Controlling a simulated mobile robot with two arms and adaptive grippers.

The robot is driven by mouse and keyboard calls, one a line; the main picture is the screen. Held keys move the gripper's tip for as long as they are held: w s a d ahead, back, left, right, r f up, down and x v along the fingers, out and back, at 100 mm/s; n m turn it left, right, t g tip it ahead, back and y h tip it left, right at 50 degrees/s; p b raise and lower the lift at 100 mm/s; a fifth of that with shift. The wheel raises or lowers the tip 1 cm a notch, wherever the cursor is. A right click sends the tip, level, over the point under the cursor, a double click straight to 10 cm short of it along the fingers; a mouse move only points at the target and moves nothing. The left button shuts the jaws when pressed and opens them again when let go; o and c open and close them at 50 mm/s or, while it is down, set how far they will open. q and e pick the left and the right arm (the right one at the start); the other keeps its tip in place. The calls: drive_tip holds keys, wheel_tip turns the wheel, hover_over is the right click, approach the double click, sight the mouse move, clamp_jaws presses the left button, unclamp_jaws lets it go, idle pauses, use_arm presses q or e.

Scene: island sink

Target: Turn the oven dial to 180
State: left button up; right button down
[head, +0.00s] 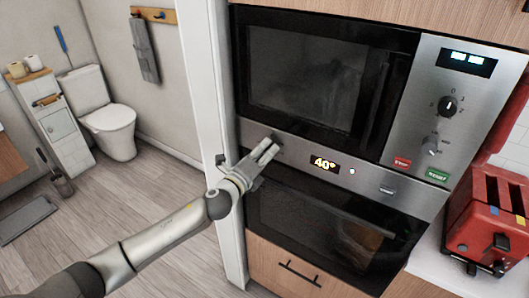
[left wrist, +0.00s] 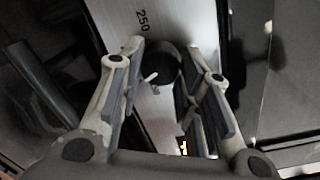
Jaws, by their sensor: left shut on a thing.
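The oven's control panel (head: 300,163) is a steel strip between the microwave and the oven door. Its display (head: 323,163) reads 40°. My left gripper (head: 268,147) is at the left end of this panel, shut on the oven dial and hiding most of it in the head view. In the left wrist view the dark round oven dial (left wrist: 161,66) with a white pointer sits between the fingers of my left gripper (left wrist: 158,72). The printed number 250 shows beside the dial. My right gripper is in neither view.
The microwave (head: 305,72) is above, with its own dials and red and green buttons at right. The oven door (head: 325,225) is below. A red toaster (head: 487,215) stands on the counter at right. Open floor lies to the left, with a toilet (head: 108,118) beyond.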

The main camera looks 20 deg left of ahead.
use_arm(q)
drive_tip(key=shift+m, duration=0.4)
drive_tip(key=o, duration=1)
drive_tip(key=v, duration=1.2)
drive_tip(key=shift+f, duration=0.1)
